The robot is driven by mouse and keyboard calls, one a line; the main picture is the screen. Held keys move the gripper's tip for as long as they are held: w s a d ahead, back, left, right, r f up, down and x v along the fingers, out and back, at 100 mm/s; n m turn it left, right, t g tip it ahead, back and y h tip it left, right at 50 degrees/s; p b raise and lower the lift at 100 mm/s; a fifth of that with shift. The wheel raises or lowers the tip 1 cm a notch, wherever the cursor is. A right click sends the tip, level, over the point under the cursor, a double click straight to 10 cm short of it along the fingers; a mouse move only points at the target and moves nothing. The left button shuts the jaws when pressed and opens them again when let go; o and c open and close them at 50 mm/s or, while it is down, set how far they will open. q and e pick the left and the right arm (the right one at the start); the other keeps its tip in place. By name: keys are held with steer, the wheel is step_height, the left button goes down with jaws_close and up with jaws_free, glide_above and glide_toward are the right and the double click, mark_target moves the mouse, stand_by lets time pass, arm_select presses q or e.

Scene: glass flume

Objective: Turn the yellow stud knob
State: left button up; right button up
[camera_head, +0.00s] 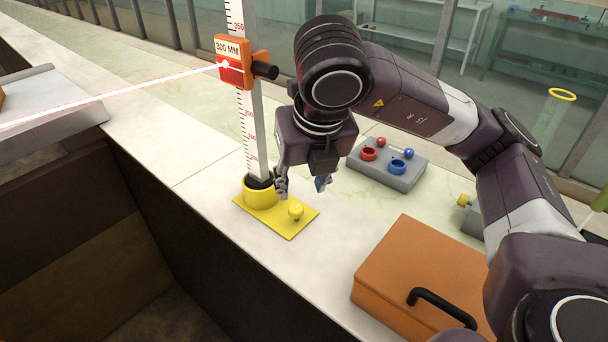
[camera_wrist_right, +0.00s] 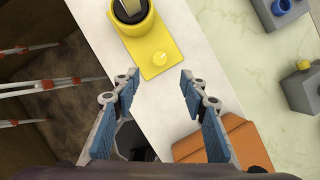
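My left gripper is not in view.
An orange case (camera_head: 425,270) with a black handle lies right of the plate. A grey box (camera_head: 408,176) with red and blue knobs and rings stands behind. An orange 300 MM slider (camera_head: 233,62) sits on the staff. The counter edge drops off at the left.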

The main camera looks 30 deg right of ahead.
steer(key=shift+v, duration=1.15)
